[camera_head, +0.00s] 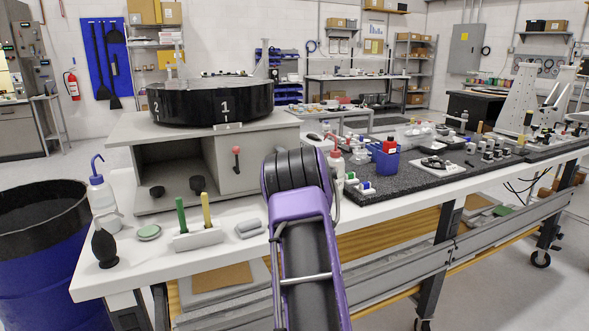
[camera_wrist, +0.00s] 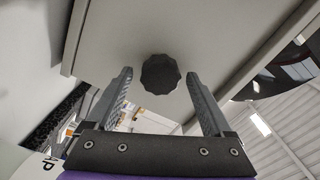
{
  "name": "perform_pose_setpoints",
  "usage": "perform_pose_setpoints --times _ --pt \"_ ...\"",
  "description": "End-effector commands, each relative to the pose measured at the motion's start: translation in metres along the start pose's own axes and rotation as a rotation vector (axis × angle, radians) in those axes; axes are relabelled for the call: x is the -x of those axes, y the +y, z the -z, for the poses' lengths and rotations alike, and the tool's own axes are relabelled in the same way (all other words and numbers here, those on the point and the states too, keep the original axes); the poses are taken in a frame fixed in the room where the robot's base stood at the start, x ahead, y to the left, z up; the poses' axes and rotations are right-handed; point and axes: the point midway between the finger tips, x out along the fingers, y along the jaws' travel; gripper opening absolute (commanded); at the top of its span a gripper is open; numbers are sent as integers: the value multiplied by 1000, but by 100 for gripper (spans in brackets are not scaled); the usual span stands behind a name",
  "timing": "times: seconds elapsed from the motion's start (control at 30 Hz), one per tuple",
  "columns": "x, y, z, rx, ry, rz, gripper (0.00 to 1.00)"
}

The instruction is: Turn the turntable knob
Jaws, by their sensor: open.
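The turntable is a black drum (camera_head: 212,101) with white numbers 1 and 2, on top of a grey cabinet (camera_head: 262,135). In the wrist view a dark faceted knob (camera_wrist: 160,73) stands out from a pale grey panel (camera_wrist: 185,40). My gripper (camera_wrist: 159,74) is open, with one finger on each side of the knob and a visible gap on both sides. I cannot tell how far the fingertips reach along it. In the head view my purple arm hides the gripper and probably this knob.
A wash bottle (camera_head: 102,195) and a holder with green and yellow handles (camera_head: 198,236) stand on the bench. A blue bin (camera_head: 384,160) stands right of my arm.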

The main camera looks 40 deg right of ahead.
Motion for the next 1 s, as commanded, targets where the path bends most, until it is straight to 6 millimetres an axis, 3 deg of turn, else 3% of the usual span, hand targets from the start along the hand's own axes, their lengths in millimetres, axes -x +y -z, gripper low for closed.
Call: perform_pose_setpoints --times 0.27,0.7,1.0 --pt "43 -1 1 -2 2 -1 86" --pt "136 0 1 -1 3 -1 86" --pt "167 0 0 0 1 -1 86"
